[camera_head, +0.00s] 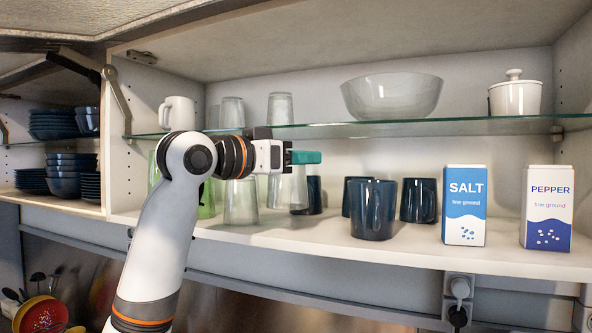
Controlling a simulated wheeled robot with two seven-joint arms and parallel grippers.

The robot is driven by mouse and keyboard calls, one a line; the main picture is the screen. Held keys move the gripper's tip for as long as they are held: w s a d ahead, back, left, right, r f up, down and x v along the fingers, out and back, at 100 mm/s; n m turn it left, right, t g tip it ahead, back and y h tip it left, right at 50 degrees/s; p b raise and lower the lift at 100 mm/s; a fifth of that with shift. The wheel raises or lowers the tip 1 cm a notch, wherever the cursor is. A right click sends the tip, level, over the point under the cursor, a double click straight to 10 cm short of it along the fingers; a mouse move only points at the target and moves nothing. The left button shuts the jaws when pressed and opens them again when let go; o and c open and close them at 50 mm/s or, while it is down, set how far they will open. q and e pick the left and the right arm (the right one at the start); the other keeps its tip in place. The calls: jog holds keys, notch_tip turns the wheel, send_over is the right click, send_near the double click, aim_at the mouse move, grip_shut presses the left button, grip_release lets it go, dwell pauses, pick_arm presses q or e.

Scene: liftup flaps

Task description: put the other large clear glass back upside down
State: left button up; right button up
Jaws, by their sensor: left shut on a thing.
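My left gripper (305,157), with teal fingertips, is in front of the cupboard between its glass shelf and lower board. It is shut on a large clear glass (287,188), which shows just below the fingers, close to the lower board. The gripper hides its upper part, and I cannot tell for sure which way up it is or whether it touches the board. Another clear glass (240,202) stands on the lower board just to the left. Two clear glasses, one (280,109) and another (232,112), stand on the glass shelf above. My right gripper is not in view.
Dark blue cups (373,210) stand right of the held glass, then the salt box (464,205) and pepper box (546,208). A green glass (206,200) is partly behind my arm. The glass shelf (450,127) runs just above the gripper, carrying a bowl (392,96).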

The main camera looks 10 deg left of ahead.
pick_arm(q)
jog(key=f, duration=0.1)
jog(key=f+p, duration=0.2)
jog(key=shift+w+d+f, duration=0.1)
jog(key=shift+w+f, duration=0.15)
jog(key=shift+f, duration=0.05)
jog(key=shift+w+f+p, duration=0.15)
jog(key=shift+f+p, duration=0.1)
jog(key=shift+p, duration=0.05)
jog(key=shift+f, duration=0.15)
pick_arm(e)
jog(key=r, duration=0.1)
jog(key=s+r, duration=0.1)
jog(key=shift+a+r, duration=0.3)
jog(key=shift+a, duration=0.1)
pick_arm(q)
jog(key=shift+f, duration=0.1)
jog(key=o, duration=1.1)
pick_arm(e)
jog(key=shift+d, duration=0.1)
